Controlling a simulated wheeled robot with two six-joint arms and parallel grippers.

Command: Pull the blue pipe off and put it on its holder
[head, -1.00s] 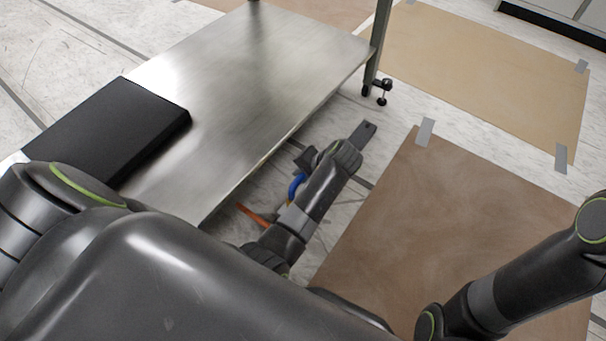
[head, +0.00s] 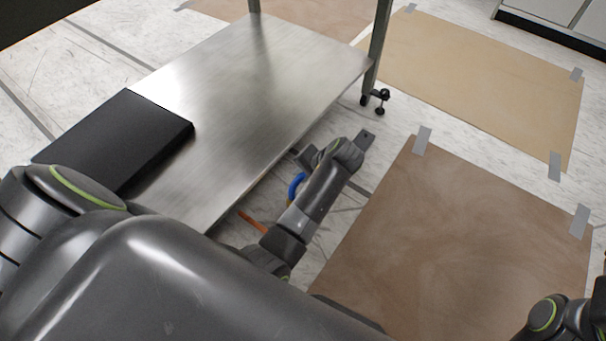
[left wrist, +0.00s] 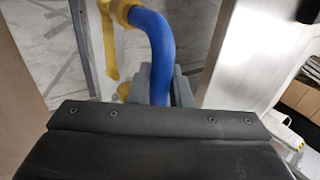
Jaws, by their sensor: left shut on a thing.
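The blue pipe (left wrist: 154,40) is a bent tube in the left wrist view. Its upper end meets a yellow fitting (left wrist: 122,10), and its lower end runs down between the light grey fingers of my left gripper (left wrist: 161,85). That gripper is shut on the pipe. In the head view a short blue piece of the pipe (head: 297,184) shows beside the metal table's edge, partly behind my left arm. My left gripper (head: 304,160) is mostly hidden there by its own wrist. I cannot make out the pipe's holder. My right gripper is out of view.
The metal table (head: 260,75) stands along the left, with a black flat box (head: 120,140) on it. An orange bar (head: 252,222) shows low beside it. Brown sheets (head: 470,240) are taped to the floor at right, with open room above them.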

